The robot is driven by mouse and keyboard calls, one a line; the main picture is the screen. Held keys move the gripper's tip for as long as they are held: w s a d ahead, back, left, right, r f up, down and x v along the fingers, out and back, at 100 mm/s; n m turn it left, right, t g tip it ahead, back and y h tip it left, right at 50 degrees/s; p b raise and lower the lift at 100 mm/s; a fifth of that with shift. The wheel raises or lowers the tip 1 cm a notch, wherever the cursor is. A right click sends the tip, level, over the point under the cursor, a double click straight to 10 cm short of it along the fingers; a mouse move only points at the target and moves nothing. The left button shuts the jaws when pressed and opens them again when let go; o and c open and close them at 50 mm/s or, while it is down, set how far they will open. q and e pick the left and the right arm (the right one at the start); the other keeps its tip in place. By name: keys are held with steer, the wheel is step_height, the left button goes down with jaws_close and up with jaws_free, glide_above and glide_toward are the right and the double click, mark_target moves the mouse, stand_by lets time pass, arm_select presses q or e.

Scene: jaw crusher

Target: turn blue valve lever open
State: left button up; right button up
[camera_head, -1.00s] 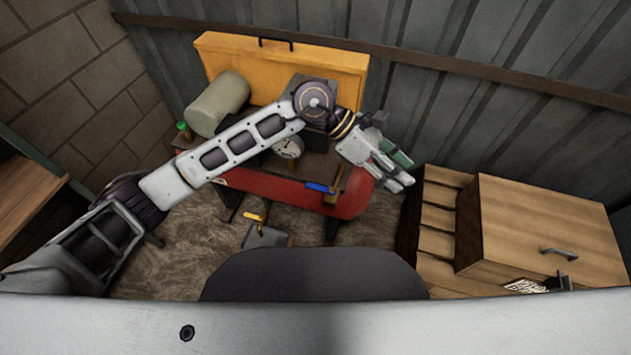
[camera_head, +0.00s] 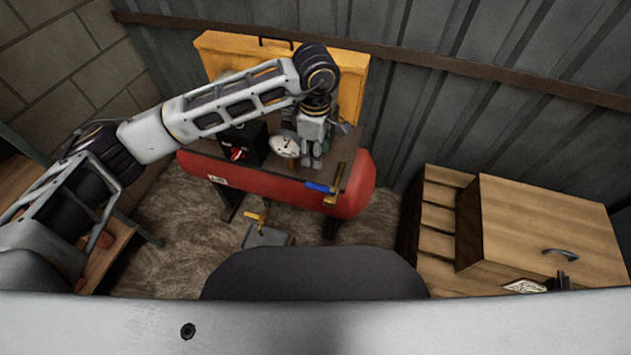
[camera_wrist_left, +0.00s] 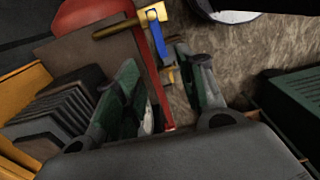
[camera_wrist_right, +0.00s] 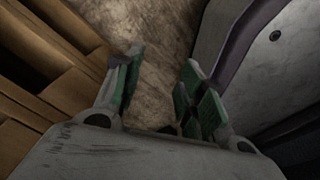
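The blue valve lever (camera_head: 318,187) sticks out to the left from a brass valve pipe (camera_head: 335,186) at the right end of the red tank (camera_head: 270,192). My left gripper (camera_head: 312,164) points down just above and behind the lever, apart from it. In the left wrist view, the lever (camera_wrist_left: 158,42) and brass pipe (camera_wrist_left: 118,28) lie beyond the spread fingers of my left gripper (camera_wrist_left: 157,62), with nothing held. My right gripper (camera_wrist_right: 162,66) is open and empty in its wrist view, over the floor and away from the valve.
A white dial gauge (camera_head: 285,147) stands on the compressor, left of my left gripper. A yellow case (camera_head: 355,80) is behind it. A grey block with a yellow handle (camera_head: 265,237) is on the floor in front. A wooden drawer cabinet (camera_head: 540,225) stands at the right.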

arm_select(q)
glide_toward(316, 186)
step_height(316, 186, down, 7)
steer(key=shift+p, duration=0.3)
steer(key=shift+f, duration=0.5)
steer(key=c, duration=0.5)
jaws_close()
steer(key=shift+w, duration=0.1)
arm_select(e)
steer(key=shift+s+f, duration=0.1)
steer(key=shift+s, duration=0.85)
